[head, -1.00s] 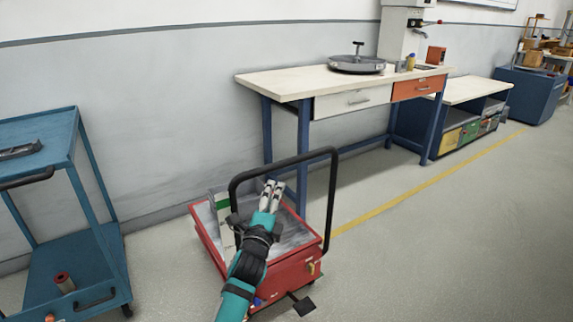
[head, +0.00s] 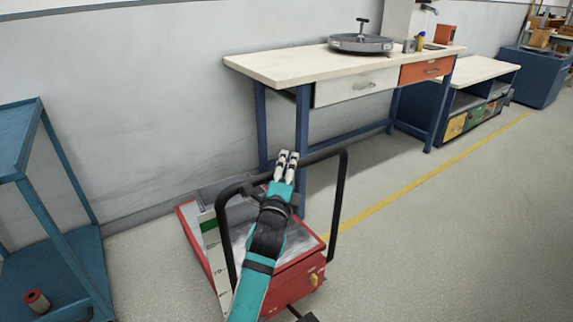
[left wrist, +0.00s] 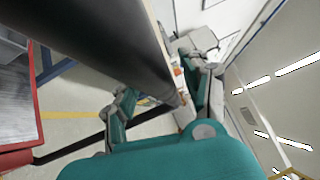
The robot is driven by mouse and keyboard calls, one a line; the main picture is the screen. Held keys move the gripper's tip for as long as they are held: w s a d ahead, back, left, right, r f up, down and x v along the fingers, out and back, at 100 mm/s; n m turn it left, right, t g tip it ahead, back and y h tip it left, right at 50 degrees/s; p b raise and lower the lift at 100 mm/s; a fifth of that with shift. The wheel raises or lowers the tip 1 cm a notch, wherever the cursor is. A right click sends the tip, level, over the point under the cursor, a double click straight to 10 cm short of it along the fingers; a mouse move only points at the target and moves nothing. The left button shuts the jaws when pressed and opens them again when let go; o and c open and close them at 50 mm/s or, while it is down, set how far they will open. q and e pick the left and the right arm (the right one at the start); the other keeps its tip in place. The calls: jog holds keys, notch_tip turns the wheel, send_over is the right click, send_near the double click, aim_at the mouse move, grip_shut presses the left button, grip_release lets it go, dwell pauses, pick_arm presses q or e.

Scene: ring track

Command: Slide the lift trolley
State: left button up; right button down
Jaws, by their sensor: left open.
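The lift trolley (head: 292,284) is low and red with a grey metal top, standing on the floor at the lower middle of the head view. Its black hoop handle (head: 339,200) rises from the near side. My left gripper (head: 286,157) is at the handle's top bar, and its fingertips overlap the bar in the head view. My right gripper is not in view.
A blue shelf cart (head: 52,262) stands at the left. A workbench (head: 275,72) with a round metal device (head: 361,43) stands behind the trolley along the wall. A yellow floor line (head: 440,166) runs past the bench. The floor at the right is clear.

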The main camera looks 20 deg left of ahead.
pick_arm(q)
jog(key=shift+r, duration=0.1)
jog(key=shift+s, duration=0.1)
jog(key=shift+c, duration=0.6)
grip_shut()
